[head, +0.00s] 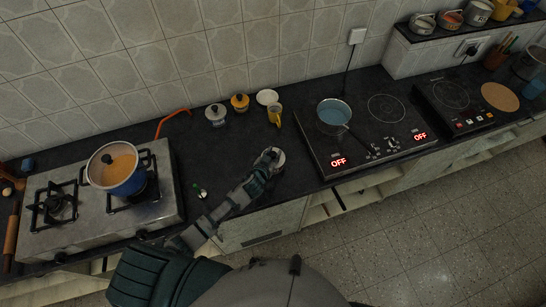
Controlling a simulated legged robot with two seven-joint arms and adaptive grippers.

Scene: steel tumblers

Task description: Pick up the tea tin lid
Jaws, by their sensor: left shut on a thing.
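My left gripper (268,158) reaches over the dark counter from the lower left. It is shut on a small pale round thing (279,157), which looks like the tea tin lid. The fingers cover much of it, and I cannot tell whether it is clear of the counter or what is under it. My right gripper is not in view.
Behind stand a pale lidded pot (215,114), a yellow lidded pot (240,102), a white dish (267,97) and a yellow cup (275,115). A gas stove (155,209) with a blue pot (125,180) is left. An induction hob (350,158) with a blue pan (334,112) is right.

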